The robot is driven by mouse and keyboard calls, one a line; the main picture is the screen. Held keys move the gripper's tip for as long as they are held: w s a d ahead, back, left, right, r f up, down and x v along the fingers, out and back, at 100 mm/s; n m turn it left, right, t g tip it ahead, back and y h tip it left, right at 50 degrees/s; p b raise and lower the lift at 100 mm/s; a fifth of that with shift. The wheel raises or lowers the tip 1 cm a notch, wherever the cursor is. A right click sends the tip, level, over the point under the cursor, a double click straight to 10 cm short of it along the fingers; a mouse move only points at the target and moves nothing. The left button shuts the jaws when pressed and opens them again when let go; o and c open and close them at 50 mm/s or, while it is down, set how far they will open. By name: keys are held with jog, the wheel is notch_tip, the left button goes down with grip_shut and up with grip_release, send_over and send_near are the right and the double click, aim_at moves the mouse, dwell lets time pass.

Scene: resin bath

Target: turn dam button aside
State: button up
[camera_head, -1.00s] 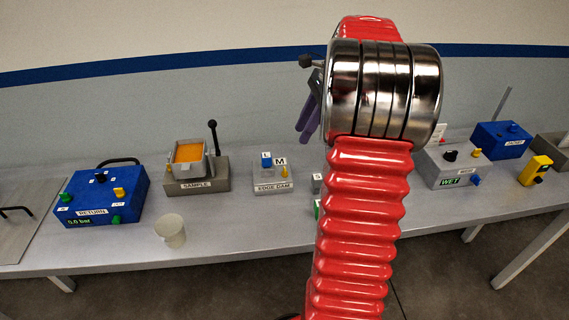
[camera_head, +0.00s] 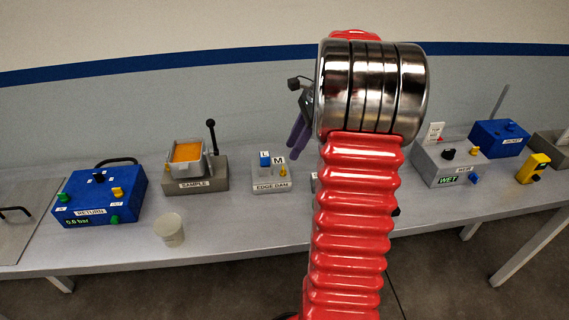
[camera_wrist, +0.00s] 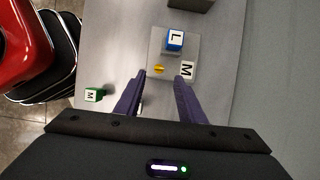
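The edge dam station (camera_head: 272,186) is a pale grey block with a label on the bench. On it stand a blue-sided block marked L (camera_head: 265,159), a white-topped block marked M (camera_head: 278,161) and the small yellow dam button (camera_head: 283,171). In the wrist view the yellow button (camera_wrist: 159,69) lies between the fingertips of my gripper (camera_wrist: 161,76), with the M block (camera_wrist: 187,69) by the right fingertip and the L block (camera_wrist: 175,39) beyond. My gripper's purple fingers are apart and empty. In the head view my gripper (camera_head: 300,130) hangs above and right of the station; contact is not visible.
The sample station (camera_head: 196,185) with its black lever stands left of the dam station. A pale cup (camera_head: 169,229) stands near the front edge. A green block marked M (camera_wrist: 92,95) lies apart in the wrist view. My arm hides part of the bench.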

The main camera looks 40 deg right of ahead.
aim_at(283, 167)
jog(key=x, duration=0.7)
jog(key=shift+f, duration=0.25)
jog(key=shift+c, duration=0.4)
grip_shut()
jog(key=shift+a, duration=0.1)
jog(key=shift+w, duration=0.1)
